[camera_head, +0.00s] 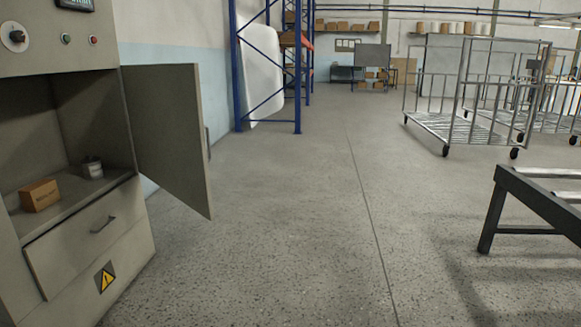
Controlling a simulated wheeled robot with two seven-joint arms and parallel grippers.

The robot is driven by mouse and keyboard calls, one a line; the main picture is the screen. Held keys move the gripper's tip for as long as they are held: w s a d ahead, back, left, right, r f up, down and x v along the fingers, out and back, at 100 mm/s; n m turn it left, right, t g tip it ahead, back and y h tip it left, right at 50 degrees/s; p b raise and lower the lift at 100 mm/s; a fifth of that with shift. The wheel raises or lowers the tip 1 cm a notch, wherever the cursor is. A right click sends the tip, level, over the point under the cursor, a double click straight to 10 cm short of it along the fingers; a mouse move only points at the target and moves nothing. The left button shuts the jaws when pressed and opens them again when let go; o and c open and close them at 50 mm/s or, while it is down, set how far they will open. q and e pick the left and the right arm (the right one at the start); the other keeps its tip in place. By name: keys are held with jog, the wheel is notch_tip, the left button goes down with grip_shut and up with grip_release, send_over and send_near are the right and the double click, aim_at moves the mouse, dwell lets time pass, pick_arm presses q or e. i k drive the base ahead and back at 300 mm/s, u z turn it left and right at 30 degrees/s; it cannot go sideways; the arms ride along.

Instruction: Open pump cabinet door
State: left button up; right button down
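The pump cabinet (130,247) stands at the left in the head view. Its door (168,130) is swung wide open to the right, hinged on the cabinet's right side. The inside shows a shelf with a small brown box (40,195) and a small grey metal can (92,168). Below is a drawer front (80,245) with a handle, standing slightly proud of the cabinet face. Neither of my grippers is in view.
A blue rack (240,70) stands behind the door. Wheeled metal cage carts (440,125) are at the back right. A dark-framed roller table (535,200) is at the right. The concrete floor between the cabinet and the table is clear.

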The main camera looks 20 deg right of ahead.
aim_at(163, 100)
jog(key=u, duration=0.6)
jog(key=i, duration=0.55)
jog(key=u, duration=0.6)
jog(key=i, duration=0.85)
jog(key=z, duration=0.9)
jog(key=i, duration=0.65)
jog(key=z, duration=0.65)
